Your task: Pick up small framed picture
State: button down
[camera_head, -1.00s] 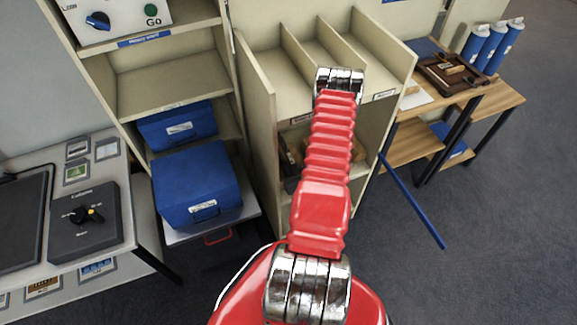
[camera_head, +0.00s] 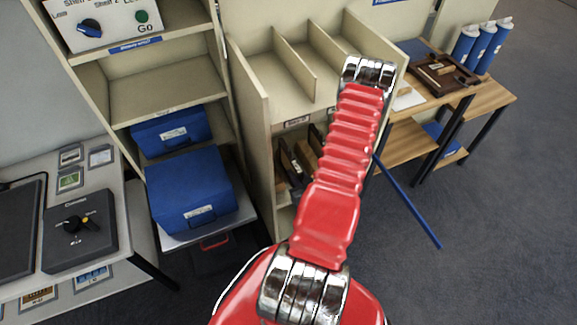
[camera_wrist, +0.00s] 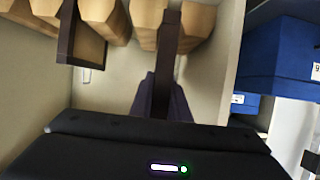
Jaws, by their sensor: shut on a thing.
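My gripper (camera_wrist: 160,98) shows in the wrist view, its dark fingers closed on a thin dark brown frame (camera_wrist: 168,50), seen edge-on. I take this to be the small framed picture; its face cannot be seen. It stands between tan upright items in a pale compartment. In the head view my red arm hides the gripper and whatever it holds.
Another dark brown frame (camera_wrist: 80,42) is left of it, beside tan upright items (camera_wrist: 200,22). A pale wall (camera_wrist: 232,60) separates the compartment from a blue box (camera_wrist: 275,60). In the head view, blue boxes (camera_head: 187,190) stand left of the pale shelf unit (camera_head: 252,135).

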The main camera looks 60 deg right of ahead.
jog(key=s+a, duration=0.4)
jog(key=s, duration=0.6)
jog(key=shift+s+a, duration=0.4)
jog(key=shift+s, duration=0.15)
